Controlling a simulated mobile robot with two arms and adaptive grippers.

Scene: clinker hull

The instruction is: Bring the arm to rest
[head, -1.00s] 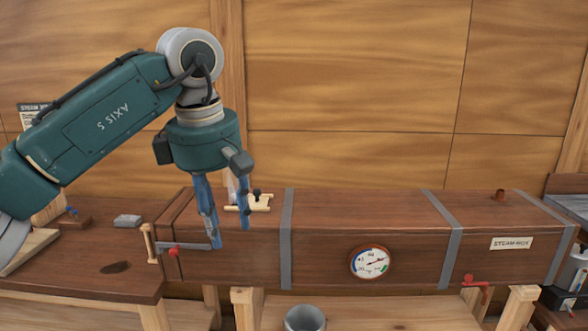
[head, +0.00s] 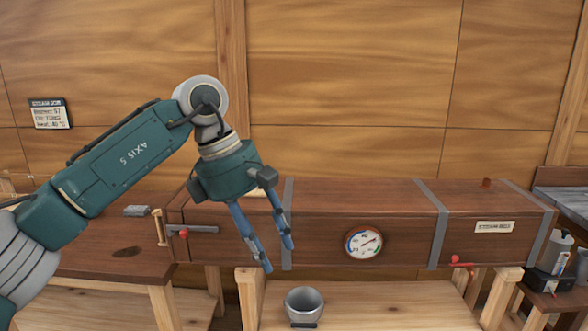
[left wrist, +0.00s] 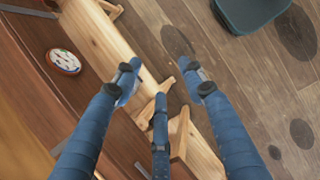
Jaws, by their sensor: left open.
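My left arm comes in from the left in the head view. Its gripper (head: 279,258) is open and empty, with blue fingers pointing down and tilted to the right. The fingers show in front of the left part of the brown steam box (head: 330,213). In the left wrist view the open fingers (left wrist: 160,80) have nothing between them. The wooden stand and plank floor show beyond them. My right gripper is in neither view.
A round gauge (head: 363,243) is on the box front. A grey bucket (head: 304,302) stands below on the wooden stand. A dark bench (head: 110,258) is at left, a grey bench (head: 565,205) at right. A placard (head: 50,113) hangs on the wall.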

